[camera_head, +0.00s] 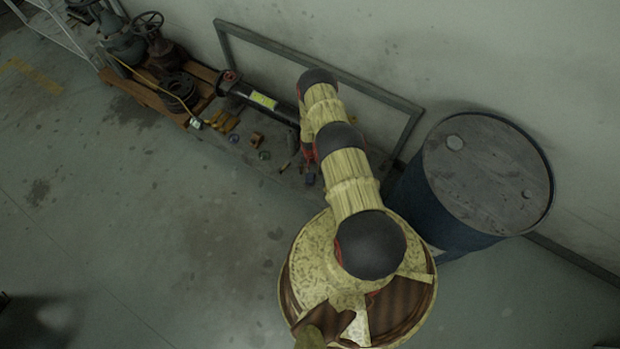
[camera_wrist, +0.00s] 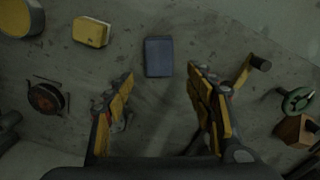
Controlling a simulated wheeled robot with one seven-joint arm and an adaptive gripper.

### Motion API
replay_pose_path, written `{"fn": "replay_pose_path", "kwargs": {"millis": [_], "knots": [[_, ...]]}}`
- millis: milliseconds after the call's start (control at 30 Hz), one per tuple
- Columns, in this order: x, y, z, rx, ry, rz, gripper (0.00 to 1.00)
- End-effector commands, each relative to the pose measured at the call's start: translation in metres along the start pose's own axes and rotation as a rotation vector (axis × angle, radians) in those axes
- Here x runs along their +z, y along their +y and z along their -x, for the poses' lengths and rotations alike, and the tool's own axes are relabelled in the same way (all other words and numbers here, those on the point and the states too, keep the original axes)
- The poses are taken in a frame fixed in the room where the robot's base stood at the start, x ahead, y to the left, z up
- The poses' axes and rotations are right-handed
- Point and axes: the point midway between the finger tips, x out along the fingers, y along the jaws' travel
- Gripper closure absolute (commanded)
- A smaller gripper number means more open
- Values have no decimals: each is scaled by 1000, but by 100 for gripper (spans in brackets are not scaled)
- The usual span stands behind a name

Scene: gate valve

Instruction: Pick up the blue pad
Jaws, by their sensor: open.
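The blue pad (camera_wrist: 159,57) is a small dark blue rectangle lying flat on the grey floor at the upper middle of the wrist view. My gripper (camera_wrist: 160,82) is open, with yellow and black fingers on either side of an empty gap. The pad shows beyond the fingertips, roughly in line with the gap; nothing is held.
A yellow block (camera_wrist: 91,31), a dark reel (camera_wrist: 47,98), a green handwheel (camera_wrist: 296,101) and a brown block (camera_wrist: 296,131) lie around. A blue drum (camera_head: 486,172) stands to the right, and a metal frame (camera_head: 340,68) leans on the wall. The left floor is clear.

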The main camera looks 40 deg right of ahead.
Motion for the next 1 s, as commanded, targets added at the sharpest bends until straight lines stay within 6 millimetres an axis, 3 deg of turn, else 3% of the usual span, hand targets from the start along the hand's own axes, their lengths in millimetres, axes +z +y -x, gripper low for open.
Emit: {"fn": "replay_pose_path", "kwargs": {"millis": [433, 767, 1000], "knots": [[8, 1, -57, 0, -2, 1, 45], [7, 1, -60, 0, -1, 1, 45], [7, 1, -61, 0, -1, 1, 58]]}}
